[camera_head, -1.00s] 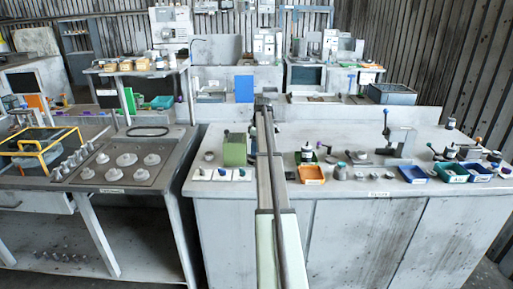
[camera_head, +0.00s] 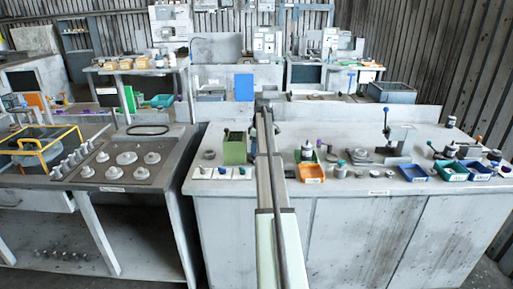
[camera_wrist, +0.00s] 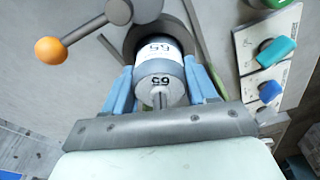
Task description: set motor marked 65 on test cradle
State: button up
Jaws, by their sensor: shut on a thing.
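In the head view my arm reaches over the middle bench and hides the gripper and the motor.
A lever with an orange knob (camera_wrist: 52,50) is close by on the left in the wrist view. White plates with coloured knobs (camera_head: 222,173) lie at the bench's front edge by a green box (camera_head: 235,148). An orange bin (camera_head: 311,173) and other bins stand right of my arm.

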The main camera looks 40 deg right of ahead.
jog(key=shift+f, duration=0.1)
jog(key=o, duration=1.8)
jog(key=shift+r, duration=3.75)
